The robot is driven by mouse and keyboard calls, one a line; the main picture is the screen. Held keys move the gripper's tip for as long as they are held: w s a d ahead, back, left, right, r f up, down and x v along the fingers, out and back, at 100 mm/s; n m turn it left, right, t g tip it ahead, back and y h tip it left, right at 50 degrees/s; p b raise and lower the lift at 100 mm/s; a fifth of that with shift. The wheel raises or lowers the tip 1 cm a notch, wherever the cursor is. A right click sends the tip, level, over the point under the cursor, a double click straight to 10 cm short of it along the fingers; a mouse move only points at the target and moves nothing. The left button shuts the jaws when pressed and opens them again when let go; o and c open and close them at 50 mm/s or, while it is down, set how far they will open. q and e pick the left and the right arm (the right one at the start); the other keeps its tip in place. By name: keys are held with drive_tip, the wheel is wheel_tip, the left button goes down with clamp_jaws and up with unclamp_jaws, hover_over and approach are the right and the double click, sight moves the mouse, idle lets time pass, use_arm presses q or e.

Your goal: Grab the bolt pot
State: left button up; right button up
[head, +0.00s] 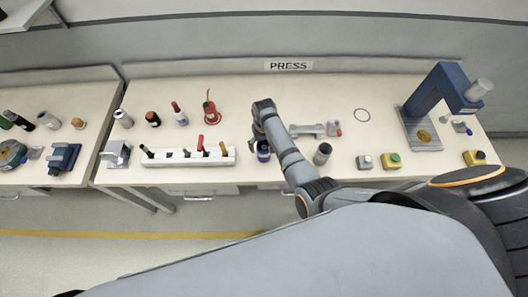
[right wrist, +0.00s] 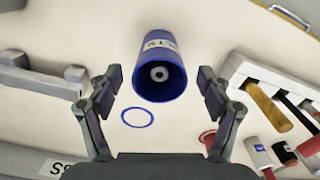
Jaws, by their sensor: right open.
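The bolt pot (right wrist: 158,50) is a blue cup with a white label, partly legible as "TS". In the right wrist view it is at upper centre, between my open fingers, with a gap on each side. In the head view the bolt pot (head: 263,152) stands near the front of the press table, partly hidden by my arm. My right gripper (right wrist: 160,80) is open and empty around the pot's near side. In the head view my right gripper (head: 258,130) shows only in part. My left gripper is in neither view.
A blue ring mark (right wrist: 137,118) is on the table beside the pot. A white rack (head: 187,158) with several tools stands left, and a grey fixture (head: 308,130) right. A dark cylinder (head: 322,153) is close by. A blue press (head: 440,92) stands far right.

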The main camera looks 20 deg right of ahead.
sight(264, 150)
drive_tip(key=shift+w+f, duration=0.15)
drive_tip(key=shift+f, duration=0.45)
drive_tip(key=f+b, duration=0.5)
drive_tip(key=shift+w, duration=0.25)
drive_tip(key=shift+r, duration=0.2)
drive_tip(key=c, duration=1.2)
drive_tip(key=shift+r, duration=0.2)
drive_tip(key=shift+c, duration=0.2)
